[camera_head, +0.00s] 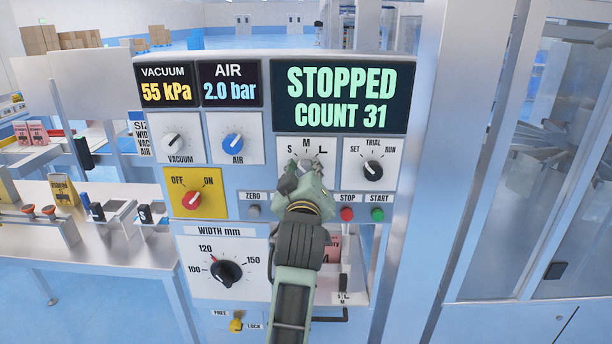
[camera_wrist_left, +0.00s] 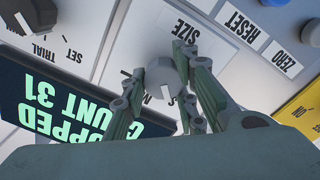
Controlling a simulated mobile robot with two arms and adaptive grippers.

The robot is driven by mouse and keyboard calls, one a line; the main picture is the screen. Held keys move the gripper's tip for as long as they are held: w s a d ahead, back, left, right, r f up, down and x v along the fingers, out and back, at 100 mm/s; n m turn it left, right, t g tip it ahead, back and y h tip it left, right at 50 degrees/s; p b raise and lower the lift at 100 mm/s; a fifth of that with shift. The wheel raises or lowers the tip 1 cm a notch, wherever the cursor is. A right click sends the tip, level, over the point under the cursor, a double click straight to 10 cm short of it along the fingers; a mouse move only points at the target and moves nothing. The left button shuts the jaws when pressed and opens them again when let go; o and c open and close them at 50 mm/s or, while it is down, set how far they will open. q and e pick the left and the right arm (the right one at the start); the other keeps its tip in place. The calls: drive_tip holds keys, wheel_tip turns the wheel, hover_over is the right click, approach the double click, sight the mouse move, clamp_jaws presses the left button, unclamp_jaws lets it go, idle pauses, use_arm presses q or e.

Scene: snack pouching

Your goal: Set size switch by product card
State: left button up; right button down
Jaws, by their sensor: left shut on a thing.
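The size switch is a grey knob (camera_head: 307,164) on a white plate marked S, M and L, right of centre on the control panel (camera_head: 238,225). My left gripper (camera_head: 303,172) comes up from below and is shut on the knob. In the left wrist view, upside down, its fingers (camera_wrist_left: 168,92) sit on both sides of the knob (camera_wrist_left: 162,74). A white mark shows on the knob, but I cannot tell exactly which letter it points at. A pink card (camera_head: 334,246) is partly hidden behind my arm. My right gripper is not in view.
The display (camera_head: 341,96) reads STOPPED, COUNT 31. Close by are the SET/TRIAL/RUN knob (camera_head: 372,168), red STOP button (camera_head: 347,214), green START button (camera_head: 377,214) and grey ZERO button (camera_head: 253,211). A partly cut-off sign (camera_head: 141,134) lists size, width, vacuum and air.

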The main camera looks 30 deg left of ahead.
use_arm(q)
drive_tip(key=shift+d+r, duration=0.15)
drive_tip(key=shift+r, duration=0.2)
drive_tip(key=o, duration=0.9)
drive_tip(key=shift+c, duration=0.2)
drive_tip(key=shift+o, duration=0.8)
drive_tip(key=shift+w+d+f, duration=0.1)
drive_tip(key=shift+w+d, duration=0.05)
drive_tip(key=shift+w, duration=0.05)
drive_tip(key=shift+s, duration=0.15)
